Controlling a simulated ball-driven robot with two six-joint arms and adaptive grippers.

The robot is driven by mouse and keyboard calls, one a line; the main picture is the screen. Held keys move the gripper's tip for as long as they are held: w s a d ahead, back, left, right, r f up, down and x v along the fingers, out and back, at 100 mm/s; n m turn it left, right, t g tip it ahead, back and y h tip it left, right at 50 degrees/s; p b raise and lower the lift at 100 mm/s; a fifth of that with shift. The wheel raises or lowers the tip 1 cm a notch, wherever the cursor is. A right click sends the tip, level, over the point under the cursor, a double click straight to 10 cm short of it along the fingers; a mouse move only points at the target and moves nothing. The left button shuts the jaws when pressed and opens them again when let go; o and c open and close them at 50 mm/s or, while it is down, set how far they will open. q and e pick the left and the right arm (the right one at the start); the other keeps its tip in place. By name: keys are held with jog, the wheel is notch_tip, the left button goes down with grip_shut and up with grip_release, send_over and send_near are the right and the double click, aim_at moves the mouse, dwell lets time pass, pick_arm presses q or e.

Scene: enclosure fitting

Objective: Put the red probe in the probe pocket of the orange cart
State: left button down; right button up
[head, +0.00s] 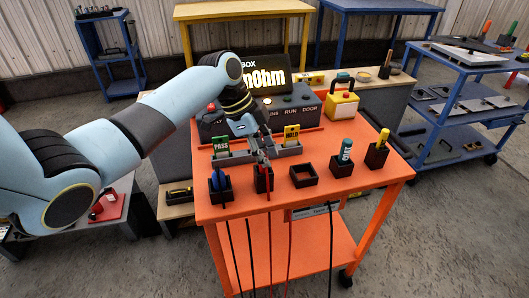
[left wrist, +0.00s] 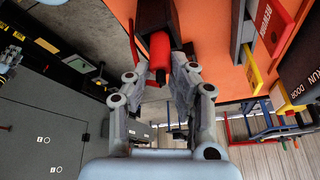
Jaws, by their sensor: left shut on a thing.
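The orange cart (head: 330,190) stands in the middle of the head view, with a row of black pockets along its front edge. My left gripper (head: 264,158) is over the second pocket from the left (head: 263,184). It is shut on the red probe (left wrist: 160,52), which shows between the fingers in the left wrist view. The probe's far end meets a black pocket (left wrist: 155,14); how deep it sits is hidden. In the head view the fingers mostly hide the probe, and a red cable hangs below that pocket. My right gripper is not in view.
Left of it, a pocket holds a blue probe (head: 219,182). To the right are an open square holder (head: 303,175), a teal-capped bottle (head: 346,150) and a yellow marker (head: 383,138). Behind stand a card rack (head: 255,153) and a grey control box (head: 290,112). Cables hang in front.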

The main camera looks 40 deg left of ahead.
pick_arm(q)
jog(key=c, duration=1.2)
grip_release()
jog(key=shift+o, duration=0.2)
jog(key=v, duration=1.2)
jog(key=shift+b, duration=0.45)
